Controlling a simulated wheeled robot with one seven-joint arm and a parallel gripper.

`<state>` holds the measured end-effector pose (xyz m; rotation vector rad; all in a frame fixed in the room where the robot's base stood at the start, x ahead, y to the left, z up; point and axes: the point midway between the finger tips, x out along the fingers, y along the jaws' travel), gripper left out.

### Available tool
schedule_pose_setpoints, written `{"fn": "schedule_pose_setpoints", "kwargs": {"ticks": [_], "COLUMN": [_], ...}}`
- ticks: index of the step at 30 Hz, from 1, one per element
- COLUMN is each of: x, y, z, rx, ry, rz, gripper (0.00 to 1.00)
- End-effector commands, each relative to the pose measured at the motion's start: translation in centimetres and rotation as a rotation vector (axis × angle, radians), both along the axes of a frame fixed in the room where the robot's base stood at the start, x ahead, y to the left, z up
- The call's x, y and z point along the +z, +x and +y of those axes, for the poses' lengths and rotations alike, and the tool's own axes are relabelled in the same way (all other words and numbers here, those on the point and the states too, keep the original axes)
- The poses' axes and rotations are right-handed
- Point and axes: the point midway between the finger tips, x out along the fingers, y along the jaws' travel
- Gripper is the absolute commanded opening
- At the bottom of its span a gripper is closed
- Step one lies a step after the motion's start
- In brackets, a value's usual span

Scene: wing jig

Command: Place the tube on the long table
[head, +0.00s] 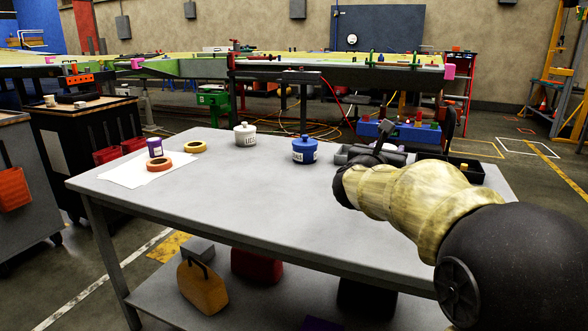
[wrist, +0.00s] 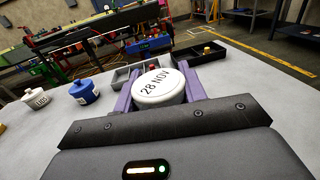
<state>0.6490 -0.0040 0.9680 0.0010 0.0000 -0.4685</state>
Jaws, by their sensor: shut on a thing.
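My gripper (wrist: 158,90) is shut on a white round-ended thing marked "28 NOV" (wrist: 158,86), which I take to be the tube. Its flat end faces the wrist camera, and its length is hidden behind. Purple fingers stand on both sides of it. In the head view my dark gripper (head: 368,166) is over the right part of the long grey table (head: 240,185), and the arm hides much of what it holds. I cannot tell whether the tube touches the tabletop.
A white pot (head: 245,135) and a blue pot (head: 304,150) stand mid-table. Tape rolls and a purple can (head: 154,148) are at the left. A grey tray (wrist: 122,76) and a black tray (wrist: 207,53) lie beyond my gripper. The table's front middle is clear.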

Motion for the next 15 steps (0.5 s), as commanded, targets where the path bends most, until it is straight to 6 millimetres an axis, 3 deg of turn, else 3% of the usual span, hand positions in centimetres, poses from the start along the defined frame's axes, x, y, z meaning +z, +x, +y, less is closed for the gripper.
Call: {"fn": "schedule_pose_setpoints", "kwargs": {"ticks": [15], "x": [-0.48], "y": [0.0], "z": [0.08], "rx": [0.001], "ry": [0.0], "rz": [0.0], "gripper": [0.16]}}
